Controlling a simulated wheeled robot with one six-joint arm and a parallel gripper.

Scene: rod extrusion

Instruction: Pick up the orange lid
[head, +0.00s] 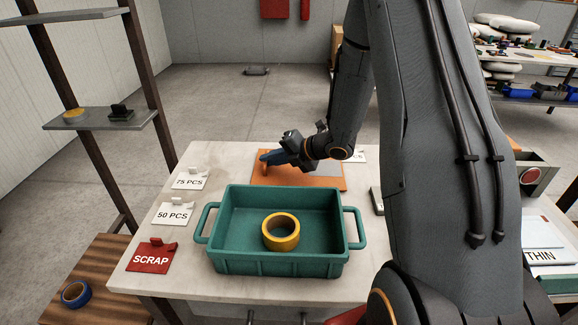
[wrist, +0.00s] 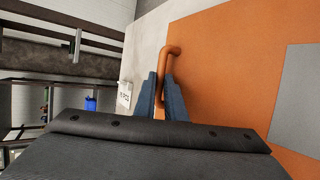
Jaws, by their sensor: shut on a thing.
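The orange lid (head: 323,183) is a flat orange panel with a grey rectangle on it. It lies at the back of the white table, behind the teal crate. My gripper (head: 266,160) is at the lid's left side, shut on its orange handle. In the wrist view the curved orange handle (wrist: 173,51) stands between the two blue fingers of my gripper (wrist: 165,82). The lid's flat orange face (wrist: 225,75) and its grey patch (wrist: 298,100) fill the right of that view. My arm hides part of the lid in the head view.
The teal crate (head: 230,258) with a yellow tape roll (head: 281,232) in it stands in front on the table (head: 180,285). Signs reading 75 PCS (head: 189,182), 50 PCS (head: 173,215) and SCRAP (head: 152,257) line the left edge. A shelf rack (head: 100,120) stands at left.

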